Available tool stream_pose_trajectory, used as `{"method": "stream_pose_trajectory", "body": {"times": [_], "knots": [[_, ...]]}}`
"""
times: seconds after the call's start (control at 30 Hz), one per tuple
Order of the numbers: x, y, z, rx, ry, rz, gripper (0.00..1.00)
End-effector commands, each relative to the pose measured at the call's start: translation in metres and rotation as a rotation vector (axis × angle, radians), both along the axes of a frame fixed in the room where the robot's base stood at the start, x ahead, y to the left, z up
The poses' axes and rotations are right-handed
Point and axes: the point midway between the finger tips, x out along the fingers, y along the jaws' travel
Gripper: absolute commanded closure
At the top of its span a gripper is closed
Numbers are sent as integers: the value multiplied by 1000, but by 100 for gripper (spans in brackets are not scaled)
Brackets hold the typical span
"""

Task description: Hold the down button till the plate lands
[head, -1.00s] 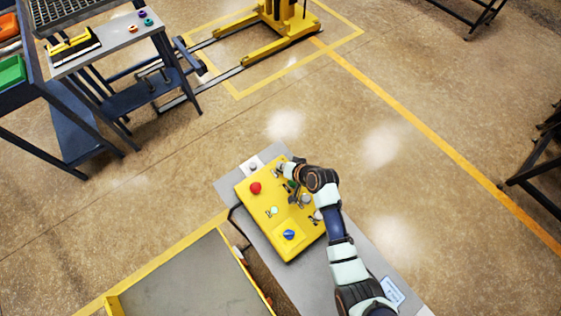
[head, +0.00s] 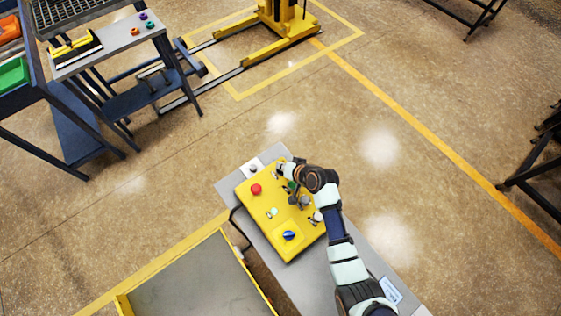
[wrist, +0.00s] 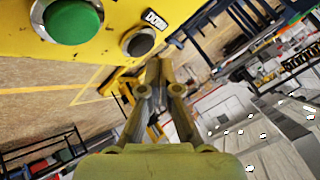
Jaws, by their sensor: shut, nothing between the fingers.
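The yellow control panel (head: 262,212) lies on a grey stand in the head view. It carries a red button (head: 256,189) and a blue knob (head: 289,235). In the wrist view the black down button (wrist: 138,42), with a DOWN label (wrist: 155,19), sits beside a large green button (wrist: 72,20). My gripper (wrist: 157,70) is shut and empty, its tips close to the down button, below and right of it in the picture. I cannot tell whether they touch it. In the head view my arm covers the panel's right edge. I cannot make out the plate.
A yellow lift frame (head: 285,30) stands inside a marked floor area at the top. A work table (head: 118,38) with small coloured parts is at the upper left. A grey, yellow-edged platform (head: 195,285) lies at the lower left. The floor between is clear.

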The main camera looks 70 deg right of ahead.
Motion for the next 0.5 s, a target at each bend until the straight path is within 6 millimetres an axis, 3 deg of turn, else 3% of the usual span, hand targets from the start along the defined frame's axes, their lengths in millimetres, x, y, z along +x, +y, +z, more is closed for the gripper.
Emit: {"method": "stream_pose_trajectory", "body": {"times": [0.23, 0.5], "knots": [[0, 0, 4, -1, 0, -1, 100], [0, 0, 32, -1, 0, -1, 100]]}}
